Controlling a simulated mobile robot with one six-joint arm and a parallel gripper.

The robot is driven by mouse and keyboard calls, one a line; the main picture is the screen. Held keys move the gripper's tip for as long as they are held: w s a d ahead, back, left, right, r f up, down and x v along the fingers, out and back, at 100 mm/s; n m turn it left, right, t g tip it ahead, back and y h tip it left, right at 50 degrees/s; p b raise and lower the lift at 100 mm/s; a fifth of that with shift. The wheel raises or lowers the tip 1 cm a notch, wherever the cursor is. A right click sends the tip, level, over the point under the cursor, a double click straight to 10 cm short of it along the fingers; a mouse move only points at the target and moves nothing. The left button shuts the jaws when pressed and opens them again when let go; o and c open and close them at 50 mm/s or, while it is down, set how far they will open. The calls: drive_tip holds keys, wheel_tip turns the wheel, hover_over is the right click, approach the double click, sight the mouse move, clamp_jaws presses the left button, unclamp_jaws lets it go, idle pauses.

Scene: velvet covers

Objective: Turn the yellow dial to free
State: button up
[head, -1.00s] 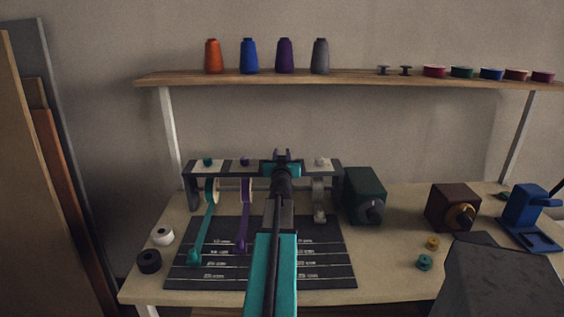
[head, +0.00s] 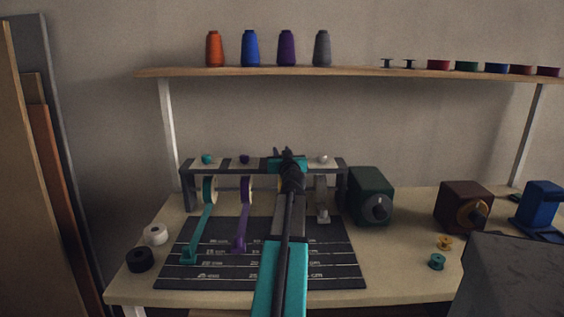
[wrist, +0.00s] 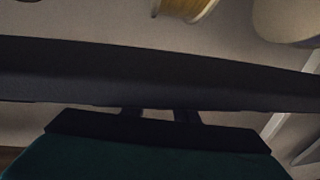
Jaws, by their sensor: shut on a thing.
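The dark ribbon rack (head: 188,190) stands on the table, with a teal dial (head: 208,158), a purple dial (head: 244,159) and a white dial (head: 323,159) along its top. The yellow dial is hidden behind my gripper (head: 288,154), at the rack's top between the purple and white dials. My gripper is shut at that spot; its grip on the dial is hidden from view. A yellow roll (wrist: 186,6) shows at the top of the wrist view, beyond a dark bar that crosses the picture.
A dark mat (head: 330,265) with white marks lies before the rack. A green box (head: 370,196) and a brown box (head: 463,205) stand to the right, with small bobbins (head: 437,262) near them. White and black rolls (head: 140,260) lie at left. A shelf (head: 350,71) runs above.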

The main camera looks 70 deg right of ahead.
drive_tip(key=shift+f+n+t+y+b, duration=0.35)
drive_tip(key=shift+n+t+y+b, duration=0.45)
drive_tip(key=shift+b, duration=3.1)
drive_tip(key=t+b, duration=0.1)
drive_tip(key=b, duration=0.1)
drive_tip(key=n+y+b, duration=0.1)
drive_tip(key=b, duration=0.1)
drive_tip(key=t+b, duration=0.1)
drive_tip(key=b, duration=0.1)
drive_tip(key=shift+w+a+f+n+t+y, duration=0.1)
drive_tip(key=shift+w+a+n+t+y, duration=0.2)
drive_tip(key=shift+n, duration=0.1)
drive_tip(key=shift+w+a+n+t+y+b, duration=0.15)
drive_tip(key=shift+n+t+y+b, duration=0.55)
drive_tip(key=shift+b, duration=0.35)
drive_tip(key=shift+w+a+n+t+y+b, duration=0.1)
drive_tip(key=shift+n+t+y+b, duration=0.35)
drive_tip(key=shift+y+b, duration=0.45)
drive_tip(key=shift+a+n+t+y+b, duration=0.25)
drive_tip(key=shift+n+t+y+b, duration=0.2)
drive_tip(key=shift+n+y+b, duration=0.3)
drive_tip(key=shift+w+a+y, duration=0.1)
drive_tip(key=shift+a+y, duration=0.05)
drive_tip(key=shift+y, duration=0.3)
drive_tip(key=o, duration=1.1)
drive_tip(key=shift+r, duration=0.2)
drive_tip(key=shift+c, duration=0.2)
drive_tip(key=shift+r, duration=0.1)
